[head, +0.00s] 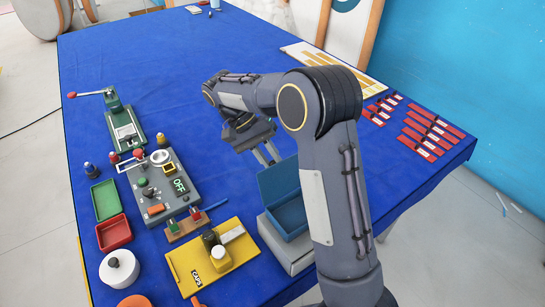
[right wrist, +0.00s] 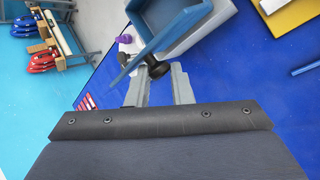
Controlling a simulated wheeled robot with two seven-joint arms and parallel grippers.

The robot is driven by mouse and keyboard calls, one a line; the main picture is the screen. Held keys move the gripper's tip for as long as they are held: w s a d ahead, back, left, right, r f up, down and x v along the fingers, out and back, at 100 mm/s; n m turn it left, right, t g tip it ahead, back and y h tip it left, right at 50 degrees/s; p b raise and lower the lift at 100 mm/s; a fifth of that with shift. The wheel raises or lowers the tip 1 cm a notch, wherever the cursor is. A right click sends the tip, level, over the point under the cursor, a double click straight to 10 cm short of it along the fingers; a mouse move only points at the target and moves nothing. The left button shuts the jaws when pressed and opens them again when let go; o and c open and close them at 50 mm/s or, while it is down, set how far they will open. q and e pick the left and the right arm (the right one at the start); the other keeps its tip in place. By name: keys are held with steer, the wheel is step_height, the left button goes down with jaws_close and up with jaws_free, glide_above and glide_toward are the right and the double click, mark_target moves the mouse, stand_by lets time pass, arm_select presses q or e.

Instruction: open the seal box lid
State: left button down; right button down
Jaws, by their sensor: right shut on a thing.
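The seal box (head: 291,222) is a blue open-topped box on a pale grey base at the right front of the table. Its blue lid (head: 279,181) stands raised and tilted up at the box's far side, with the inside showing. My right gripper (head: 268,156) is at the lid's upper edge, behind it. In the right wrist view the gripper (right wrist: 158,78) is shut on the lid's black knob (right wrist: 155,67), between the fingertips. The lid (right wrist: 160,38) shows there nearly edge-on. My right forearm hides the box's right side. My left gripper is not in view.
Red cards (head: 425,135) lie at the right edge. The table's far middle is clear.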

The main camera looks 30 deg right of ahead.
steer(key=shift+s+a+f+g, duration=0.1)
steer(key=shift+a+f+g, duration=0.25)
steer(key=shift+f, duration=0.1)
steer(key=c, duration=1.7)
jaws_free()
steer(key=shift+c, duration=0.2)
steer(key=o, duration=0.5)
steer(key=shift+a, duration=0.1)
steer(key=shift+r, duration=0.2)
